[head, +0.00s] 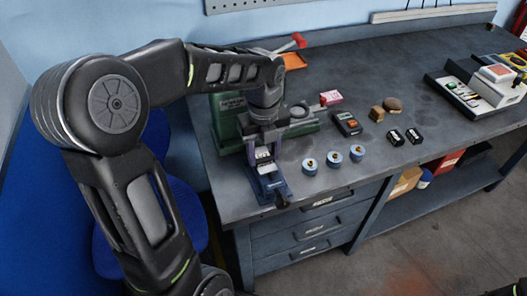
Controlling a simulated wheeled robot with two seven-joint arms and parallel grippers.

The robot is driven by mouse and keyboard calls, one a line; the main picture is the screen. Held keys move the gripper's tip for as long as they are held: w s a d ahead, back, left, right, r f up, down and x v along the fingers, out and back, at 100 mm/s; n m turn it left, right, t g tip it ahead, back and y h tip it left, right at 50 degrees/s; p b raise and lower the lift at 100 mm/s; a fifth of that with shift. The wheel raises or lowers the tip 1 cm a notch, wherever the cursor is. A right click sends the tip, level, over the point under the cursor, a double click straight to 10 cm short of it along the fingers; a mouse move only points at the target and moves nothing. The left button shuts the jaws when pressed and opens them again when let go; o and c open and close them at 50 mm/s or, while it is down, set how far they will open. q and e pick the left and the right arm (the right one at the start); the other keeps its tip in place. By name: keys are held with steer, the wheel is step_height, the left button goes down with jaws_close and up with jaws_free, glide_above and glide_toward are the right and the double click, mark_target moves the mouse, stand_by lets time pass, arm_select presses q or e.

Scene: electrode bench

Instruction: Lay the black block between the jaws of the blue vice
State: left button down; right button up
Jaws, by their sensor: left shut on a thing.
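The blue vice (271,184) stands at the front left edge of the bench, with a dark handle toward the front. My left gripper (264,158) points down right over the vice, its pale fingertips close to the jaws. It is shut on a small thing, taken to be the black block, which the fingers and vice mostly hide. I cannot tell whether the block touches the vice. My right gripper is not in view.
A green machine (229,122) with a red-tipped lever stands behind my gripper. Several blue-rimmed discs (309,166) lie right of the vice. A black and orange meter (347,124), brown pieces (392,104) and small labelled black items (413,136) sit farther right.

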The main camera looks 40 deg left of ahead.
mark_target(264, 158)
arm_select(q)
steer(key=c, duration=0.7)
jaws_free()
steer(key=shift+f, duration=0.1)
step_height(264, 158, up, 12)
steer(key=shift+r+p, duration=0.2)
steer(key=shift+p, duration=0.15)
stand_by(0.6)
